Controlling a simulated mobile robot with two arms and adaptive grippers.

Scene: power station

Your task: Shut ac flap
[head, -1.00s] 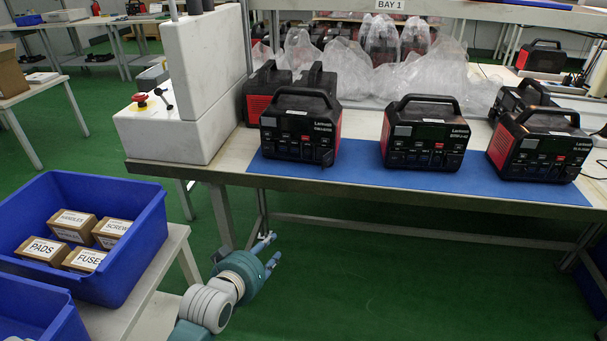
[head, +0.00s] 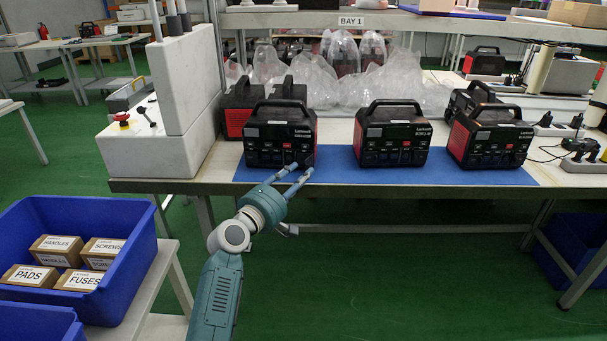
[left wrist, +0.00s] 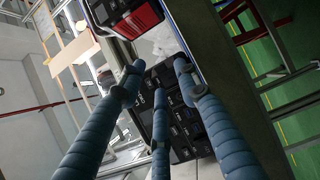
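Several black-and-red power stations stand on the blue mat (head: 345,173) on the workbench. The front left one (head: 280,135) faces me, upright, with its handle on top. My left gripper (head: 299,168) is open and empty, its fingers extended toward the lower right of this station's front. I cannot tell whether the fingertips touch it. In the left wrist view, the spread blue fingers (left wrist: 160,80) point at a dark front panel (left wrist: 187,115), partly hidden behind them. The AC flap cannot be told apart on the panel, nor whether it is open. My right gripper is out of view.
Two more front stations, a middle one (head: 392,133) and a right one (head: 490,137), stand on the mat. A white block with a red button (head: 121,117) is on the left. A blue bin (head: 128,285) with labelled boxes stands lower left.

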